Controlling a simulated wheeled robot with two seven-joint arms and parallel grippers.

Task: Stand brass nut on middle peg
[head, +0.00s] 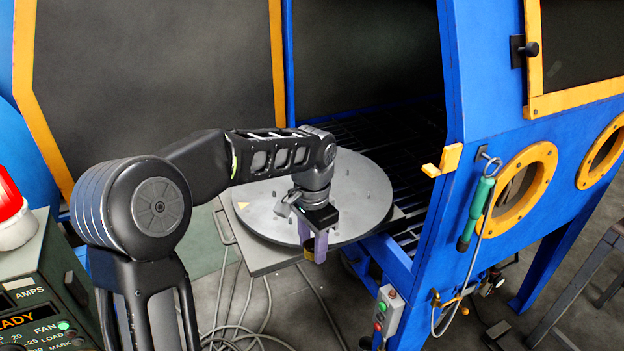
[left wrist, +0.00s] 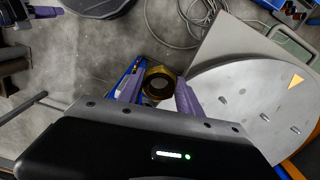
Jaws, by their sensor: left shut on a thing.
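My left gripper (head: 313,249) is shut on the brass nut (left wrist: 159,72), a thick ring between its purple fingers in the left wrist view. In the head view a small part of the nut (head: 309,254) shows at the fingertips, in front of the disc's near edge. The round grey disc (head: 352,178) carries several short upright pegs. In the left wrist view the disc (left wrist: 245,125) is to the right of the nut, with pegs (left wrist: 222,98) apart from it. I cannot tell which peg is the middle one. A purple finger, apparently of my right gripper (left wrist: 45,12), shows at upper left.
The disc sits on a grey plate (head: 250,258) before the open blue cabinet (head: 465,150). A green-handled tool (head: 474,214) hangs on the cabinet's side. Cables (head: 240,320) lie on the floor. A control box with a red lamp (head: 12,215) stands at left.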

